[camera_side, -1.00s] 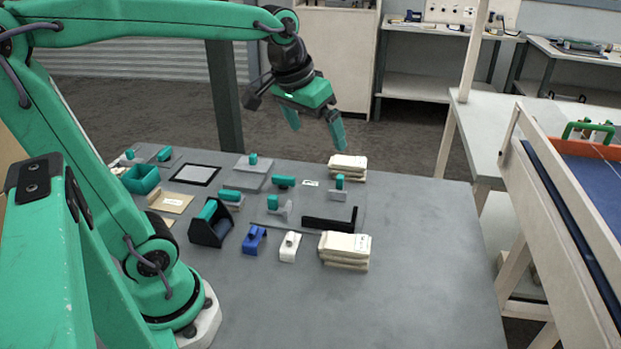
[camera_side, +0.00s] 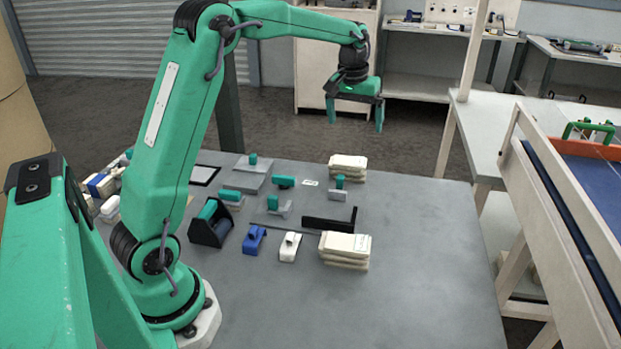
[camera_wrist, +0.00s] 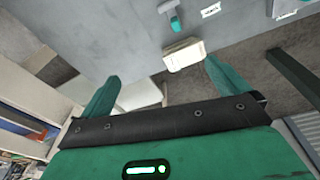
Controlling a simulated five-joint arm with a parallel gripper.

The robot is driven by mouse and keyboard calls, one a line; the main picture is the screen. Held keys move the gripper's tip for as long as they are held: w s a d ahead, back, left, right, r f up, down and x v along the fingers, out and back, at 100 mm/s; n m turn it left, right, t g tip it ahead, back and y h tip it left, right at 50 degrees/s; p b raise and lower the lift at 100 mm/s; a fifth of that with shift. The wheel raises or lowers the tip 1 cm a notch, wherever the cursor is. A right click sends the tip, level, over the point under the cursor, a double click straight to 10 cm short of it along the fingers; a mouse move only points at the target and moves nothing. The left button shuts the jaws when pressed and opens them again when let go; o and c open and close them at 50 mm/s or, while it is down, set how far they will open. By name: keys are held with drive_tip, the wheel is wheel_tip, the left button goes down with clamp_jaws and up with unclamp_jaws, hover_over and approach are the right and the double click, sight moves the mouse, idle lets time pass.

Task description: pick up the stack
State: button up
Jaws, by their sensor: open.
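A stack of cream, flat pieces (camera_side: 347,168) lies at the far edge of the grey table. It also shows in the wrist view (camera_wrist: 184,54), beyond the fingertips and closer to the right finger. A second, similar cream stack (camera_side: 345,250) lies at the table's near right, with a label on top. My gripper (camera_side: 355,114) is open, empty and pointing down, high up and apart from both stacks. In the wrist view, my gripper (camera_wrist: 162,71) shows its two green fingers spread wide. I cannot tell which stack the task means.
A black angle piece (camera_side: 330,220) lies between the stacks. A blue clamp-like piece (camera_side: 254,240), a white one (camera_side: 290,247) and a dark holder (camera_side: 210,224) lie to the left. Several grey pieces with green knobs lie behind. The table's right side is clear.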

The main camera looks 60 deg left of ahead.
drive_tip(key=w+a+f+n+g, duration=0.1)
drive_tip(key=w+a+f, duration=0.35)
drive_tip(key=f, duration=0.25)
drive_tip(key=n, duration=0.2)
hover_over(348, 160)
drive_tip(key=shift+g, duration=0.4)
wheel_tip(348, 160, down, 7)
drive_tip(key=shift+w+r, duration=0.1)
drive_tip(key=shift+f, duration=0.2)
drive_tip(key=shift+f, duration=1.2)
drive_tip(key=shift+f, duration=0.1)
drive_tip(key=shift+f, duration=2.5)
drive_tip(key=shift+c, duration=0.4)
